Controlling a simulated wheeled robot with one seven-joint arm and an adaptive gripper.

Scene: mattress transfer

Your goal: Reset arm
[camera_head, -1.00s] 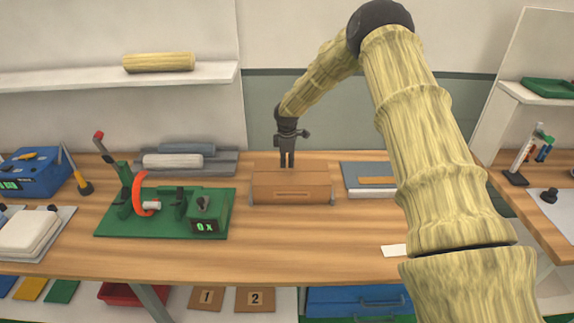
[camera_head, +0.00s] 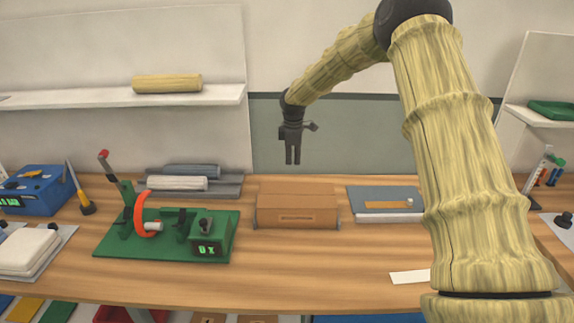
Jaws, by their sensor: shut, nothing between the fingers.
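My arm, with a yellow wood-like or bamboo-like surface, reaches in from the right of the head view and bends down toward the left. My gripper (camera_head: 293,163) is dark grey, points downward and is shut with nothing between its fingers. It hangs in the air above the brown box (camera_head: 298,205), with a clear gap between the fingertips and the box top. The box stands closed on the wooden table (camera_head: 300,265).
A green fixture (camera_head: 120,245) with an orange ring stands left of the box. Grey rolls on a tray (camera_head: 225,190) lie behind it. A grey-blue flat tray (camera_head: 375,208) lies right of the box. A white card (camera_head: 409,277) lies in front. A shelf (camera_head: 100,98) is at upper left.

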